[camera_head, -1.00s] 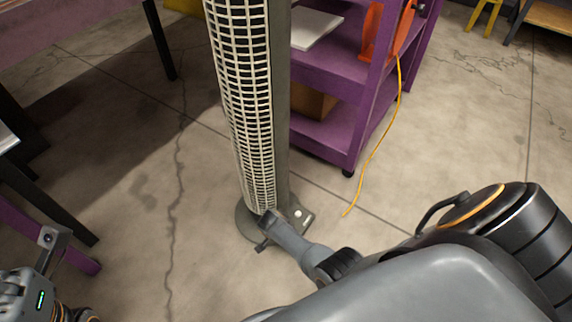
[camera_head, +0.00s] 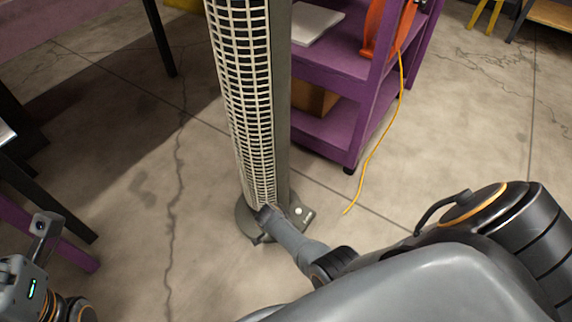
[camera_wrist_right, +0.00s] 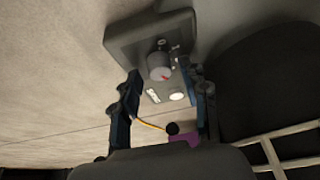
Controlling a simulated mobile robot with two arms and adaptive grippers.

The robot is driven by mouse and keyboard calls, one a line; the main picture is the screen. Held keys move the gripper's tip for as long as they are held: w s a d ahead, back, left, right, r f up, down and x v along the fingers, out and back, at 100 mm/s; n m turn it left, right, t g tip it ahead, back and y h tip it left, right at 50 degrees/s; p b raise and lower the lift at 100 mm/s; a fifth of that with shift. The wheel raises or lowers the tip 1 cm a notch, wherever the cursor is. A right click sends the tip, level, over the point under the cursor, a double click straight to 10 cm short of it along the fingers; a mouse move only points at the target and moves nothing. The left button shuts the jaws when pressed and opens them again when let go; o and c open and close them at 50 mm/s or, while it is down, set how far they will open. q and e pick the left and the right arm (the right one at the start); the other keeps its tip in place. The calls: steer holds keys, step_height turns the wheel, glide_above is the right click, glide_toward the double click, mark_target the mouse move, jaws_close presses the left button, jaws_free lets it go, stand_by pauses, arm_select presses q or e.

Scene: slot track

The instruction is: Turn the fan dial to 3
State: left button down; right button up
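The tall tower fan (camera_head: 262,110), with a pale grille and dark grey body, stands upright on the floor. Its control panel shows upside down in the right wrist view, with a round grey fan dial (camera_wrist_right: 160,66) bearing a red mark. The dial's numbers cannot be read. My right gripper (camera_head: 262,225) is at the fan's base in the head view. In the right wrist view my right gripper (camera_wrist_right: 160,74) is open, its fingers on either side of the dial; contact cannot be told. My left gripper (camera_head: 42,232) is partly in view at the left edge, away from the fan.
A purple shelf cart (camera_head: 330,135) stands just right of the fan, with a yellow cord (camera_head: 375,150) hanging to the floor. A white round button (camera_wrist_right: 177,96) and a small label sit near the dial. Floor left of the fan is clear.

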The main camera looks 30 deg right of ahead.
steer(key=shift+a, duration=0.15)
steer(key=shift+a+r, duration=0.25)
steer(key=shift+r, duration=0.35)
steer(key=v, duration=0.6)
steer(key=shift+s+r, duration=0.1)
steer(key=shift+s, duration=0.05)
